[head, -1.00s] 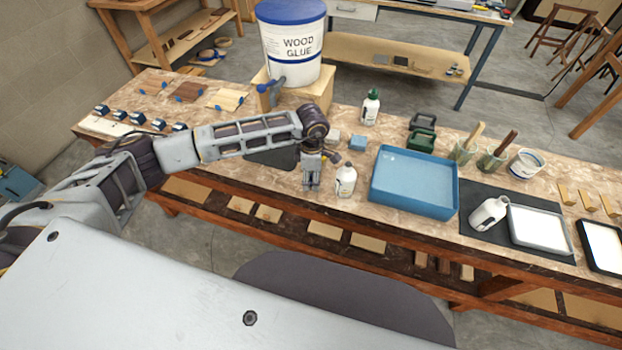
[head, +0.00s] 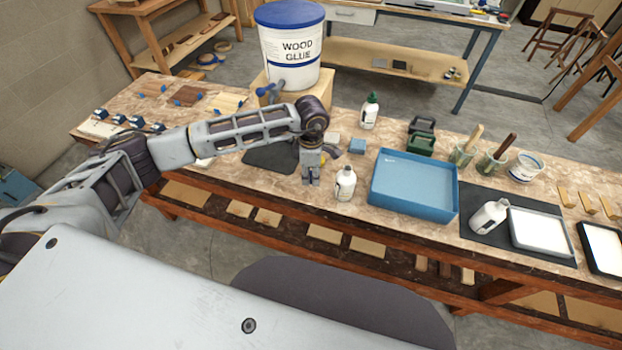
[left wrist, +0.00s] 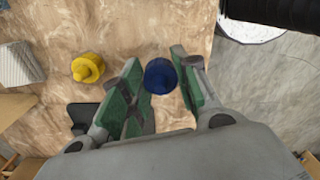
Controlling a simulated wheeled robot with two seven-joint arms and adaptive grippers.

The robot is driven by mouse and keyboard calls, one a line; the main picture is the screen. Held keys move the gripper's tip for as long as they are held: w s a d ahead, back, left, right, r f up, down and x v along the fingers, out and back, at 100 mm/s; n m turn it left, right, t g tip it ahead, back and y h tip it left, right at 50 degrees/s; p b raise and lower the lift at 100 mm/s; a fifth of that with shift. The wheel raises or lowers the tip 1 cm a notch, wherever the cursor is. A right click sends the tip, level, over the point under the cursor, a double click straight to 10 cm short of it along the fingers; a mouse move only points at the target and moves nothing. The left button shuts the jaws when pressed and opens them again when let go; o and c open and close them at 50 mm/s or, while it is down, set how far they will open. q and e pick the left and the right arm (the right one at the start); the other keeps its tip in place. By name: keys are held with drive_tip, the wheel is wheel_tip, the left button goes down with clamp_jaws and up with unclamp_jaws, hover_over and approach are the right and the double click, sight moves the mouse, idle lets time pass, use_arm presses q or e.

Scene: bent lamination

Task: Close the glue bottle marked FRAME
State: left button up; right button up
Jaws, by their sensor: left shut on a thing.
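My left gripper (head: 311,178) points down over the front of the bench. In the left wrist view its green-padded fingers (left wrist: 158,88) are shut on a round blue cap (left wrist: 160,76). A yellow cap-like piece with a nozzle (left wrist: 88,67) lies beside the gripper. A small white bottle (head: 345,185) stands upright just right of the gripper, apart from it. A white bottle with a green cap (head: 369,112) stands farther back. Another white bottle (head: 489,216) leans or lies by a tray on the dark mat. The word FRAME is not legible on any bottle. My right gripper is not in view.
A blue tray (head: 412,186) stands right of the small bottle. A large wood glue tub (head: 290,45) rests on a wooden block behind my arm. The bench's front edge is close.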

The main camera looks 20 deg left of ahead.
sight(311, 172)
use_arm(q)
drive_tip(key=shift+r+b, duration=0.35)
drive_tip(key=shift+r, duration=3.05)
